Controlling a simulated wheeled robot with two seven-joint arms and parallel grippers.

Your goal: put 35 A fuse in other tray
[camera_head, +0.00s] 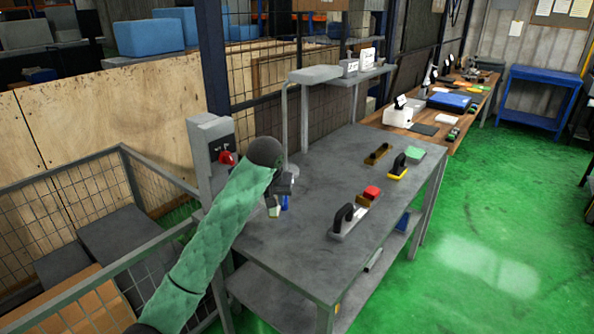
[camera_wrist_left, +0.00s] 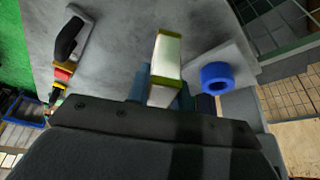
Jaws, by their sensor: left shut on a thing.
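My left gripper (camera_head: 282,190) is over the near left part of the grey table (camera_head: 318,250). In the left wrist view the gripper (camera_wrist_left: 166,95) is shut on a white fuse (camera_wrist_left: 165,65) with olive-green end caps, which juts out beyond the fingers. The fuse's light end (camera_head: 273,212) shows small below the gripper in the head view. The rating on the fuse cannot be read. A small brown tray (camera_head: 378,154) lies toward the back of the table; what it holds is too small to tell. My right gripper is out of view.
A blue ring (camera_wrist_left: 216,77) is close beside the fuse in the wrist view. A black-handled trowel (camera_head: 348,220), a red block (camera_head: 371,192), a yellow brush (camera_head: 398,168) and a green pad (camera_head: 428,151) lie along the right. A post with a red button (camera_head: 227,158) stands left. The table's middle is clear.

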